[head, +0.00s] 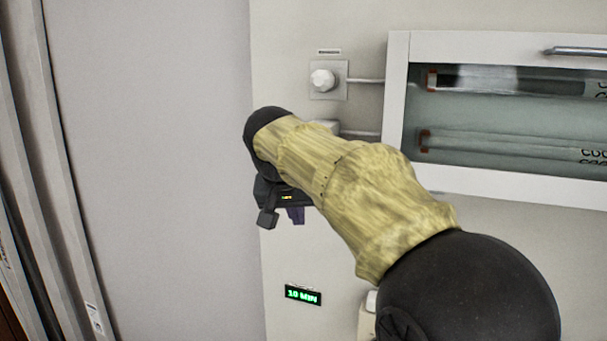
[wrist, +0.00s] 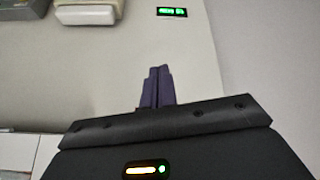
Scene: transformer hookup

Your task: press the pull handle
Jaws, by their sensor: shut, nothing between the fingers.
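My gripper (head: 296,216) is below my bent wrist in the head view, in front of the pale wall panel. In the wrist view its purple fingers (wrist: 160,73) are together with nothing between them. A metal bar handle (head: 576,51) is on the white-framed glass cabinet at the upper right of the head view, well away from my gripper. A cream block (wrist: 85,14) shows at the top left of the wrist view, apart from the fingertips. My arm partly hides a similar block (head: 367,316) in the head view. I cannot tell which part is the pull handle.
A white knob (head: 322,80) on a square plate is above my wrist, with a rod running to the cabinet (head: 397,82). My wrist partly hides another fitting (head: 325,127). A green "10 MIN" display (head: 303,295) is below my gripper. The left wall (head: 160,170) is bare.

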